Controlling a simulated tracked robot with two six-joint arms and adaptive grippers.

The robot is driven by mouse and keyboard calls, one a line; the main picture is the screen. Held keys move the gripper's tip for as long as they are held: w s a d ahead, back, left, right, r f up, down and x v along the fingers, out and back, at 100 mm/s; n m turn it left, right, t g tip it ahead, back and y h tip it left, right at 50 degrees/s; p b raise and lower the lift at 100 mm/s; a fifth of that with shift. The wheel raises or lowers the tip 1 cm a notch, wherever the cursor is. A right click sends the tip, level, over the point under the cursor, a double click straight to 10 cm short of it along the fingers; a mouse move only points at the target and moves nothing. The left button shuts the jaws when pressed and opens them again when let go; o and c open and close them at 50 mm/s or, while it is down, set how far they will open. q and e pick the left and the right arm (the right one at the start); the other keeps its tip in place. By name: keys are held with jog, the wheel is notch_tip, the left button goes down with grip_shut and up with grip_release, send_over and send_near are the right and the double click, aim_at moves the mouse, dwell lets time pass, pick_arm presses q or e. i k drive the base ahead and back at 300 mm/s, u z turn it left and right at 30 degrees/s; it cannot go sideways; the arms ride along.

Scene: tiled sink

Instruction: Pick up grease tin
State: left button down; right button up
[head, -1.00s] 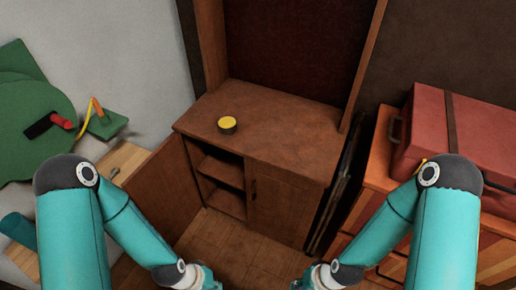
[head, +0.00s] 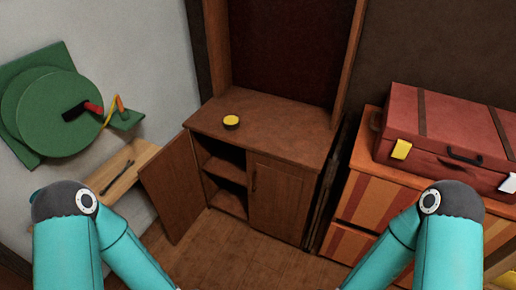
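The grease tin (head: 231,122) is a small round tin with a yellow lid and dark sides. It sits upright on the wooden top of a low brown cabinet (head: 282,133), toward the left part of that top. Nothing touches it. My two teal arms come in from the lower left and lower right. Their forearms run out of the bottom of the head view, so both grippers are hidden below the frame.
The cabinet's left door (head: 172,187) stands open, showing shelves. A red suitcase (head: 445,135) lies on a striped drawer chest (head: 375,205) at right. A green round wall device (head: 60,112) and a wooden shelf with a tool (head: 130,168) are at left. Floor before the cabinet is clear.

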aim_at(231, 123)
jog(key=z, duration=0.25)
jog(key=i, duration=1)
jog(key=u, duration=2.75)
jog(key=k, duration=0.95)
jog(key=z, duration=0.05)
